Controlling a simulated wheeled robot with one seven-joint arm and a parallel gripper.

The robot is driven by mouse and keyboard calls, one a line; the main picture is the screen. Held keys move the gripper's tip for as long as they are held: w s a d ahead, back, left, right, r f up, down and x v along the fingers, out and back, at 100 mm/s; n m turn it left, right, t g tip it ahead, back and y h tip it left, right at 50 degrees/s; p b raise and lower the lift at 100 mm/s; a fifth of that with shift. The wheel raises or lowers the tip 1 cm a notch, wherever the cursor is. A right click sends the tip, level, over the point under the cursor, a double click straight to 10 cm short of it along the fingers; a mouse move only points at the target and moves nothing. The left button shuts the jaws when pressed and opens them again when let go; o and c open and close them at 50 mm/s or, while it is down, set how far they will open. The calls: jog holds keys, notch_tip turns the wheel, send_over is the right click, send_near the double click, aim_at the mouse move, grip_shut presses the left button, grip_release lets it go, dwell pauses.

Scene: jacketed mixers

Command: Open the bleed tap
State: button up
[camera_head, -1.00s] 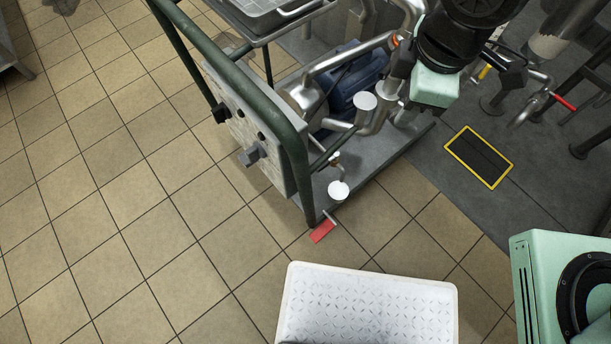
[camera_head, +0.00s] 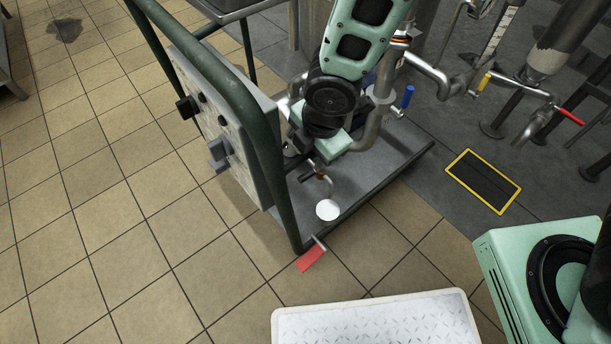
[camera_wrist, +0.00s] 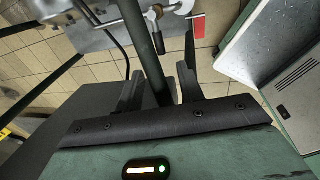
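In the head view, my arm hides part of the pipework, and the fingertips are not clear. The tap is beyond the fingers, apart from them.
The green trolley frame (camera_head: 265,150) and its control panel (camera_head: 205,112) stand left of my gripper. Blue (camera_head: 408,96), yellow (camera_head: 484,81) and red (camera_head: 571,117) handles are to the right. Tiled floor is clear at left.

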aim_at(306, 175)
jog(key=f+b, duration=0.1)
jog(key=f, duration=0.2)
jog(key=w+f+b, duration=0.1)
jog(key=f, duration=0.2)
jog(key=a+f+b, duration=0.1)
jog(key=f, duration=0.2)
jog(key=shift+w+f, duration=0.35)
grip_shut()
